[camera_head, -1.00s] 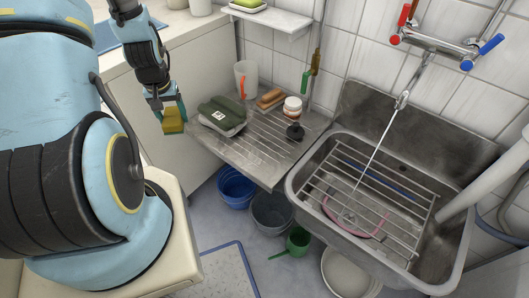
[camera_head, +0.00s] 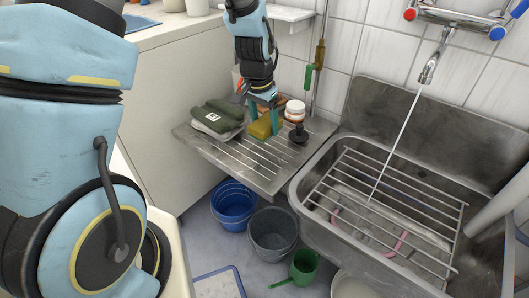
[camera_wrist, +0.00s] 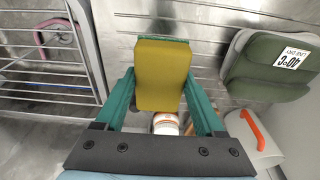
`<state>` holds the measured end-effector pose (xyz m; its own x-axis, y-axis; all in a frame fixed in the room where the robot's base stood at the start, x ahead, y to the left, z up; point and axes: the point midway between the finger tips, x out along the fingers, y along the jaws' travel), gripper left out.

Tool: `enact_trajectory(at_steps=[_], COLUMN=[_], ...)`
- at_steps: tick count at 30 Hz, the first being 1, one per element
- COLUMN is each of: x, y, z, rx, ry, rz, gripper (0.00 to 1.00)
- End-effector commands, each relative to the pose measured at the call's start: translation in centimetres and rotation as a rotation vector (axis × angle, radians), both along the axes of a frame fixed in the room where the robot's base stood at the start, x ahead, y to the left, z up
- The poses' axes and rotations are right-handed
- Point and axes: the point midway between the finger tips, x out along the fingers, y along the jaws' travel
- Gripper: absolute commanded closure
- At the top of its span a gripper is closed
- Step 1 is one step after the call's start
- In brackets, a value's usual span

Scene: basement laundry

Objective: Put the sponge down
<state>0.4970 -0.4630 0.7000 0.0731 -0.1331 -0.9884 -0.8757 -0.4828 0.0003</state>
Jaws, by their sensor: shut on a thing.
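The yellow sponge (camera_head: 262,128) is between the teal fingers of my gripper (camera_head: 264,122), over the ribbed metal drainboard (camera_head: 240,166) left of the sink. In the wrist view the sponge (camera_wrist: 161,75) fills the gap between both fingers, which are shut on its sides. The sponge is at or just above the board; I cannot tell whether it touches. It is right of a dark green item with a white label (camera_head: 217,112) and left of a white jar (camera_head: 295,110).
A dark plug-like object (camera_head: 298,134) stands near the board's right edge. The metal sink (camera_head: 330,235) with a wire rack (camera_head: 390,207) is to the right. A blue bucket (camera_head: 233,205) and a grey bucket (camera_head: 272,232) stand on the floor below. The board's front part is clear.

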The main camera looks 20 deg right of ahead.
Motion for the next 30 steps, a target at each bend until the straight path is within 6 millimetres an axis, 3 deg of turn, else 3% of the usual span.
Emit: enact_trajectory(at_steps=[4, 18, 29, 30], x=[0.0, 0.0, 0.1, 0.1], y=[0.1, 0.1, 0.1, 0.1], z=[-2.9, -7.7, -8.2, -8.2], rx=[0.004, 0.001, 0.0, 0.0], ry=[0.004, 0.001, -0.001, 0.0], rz=[0.002, 0.002, 0.002, 0.003], gripper=[0.89, 0.89, 0.89, 0.28])
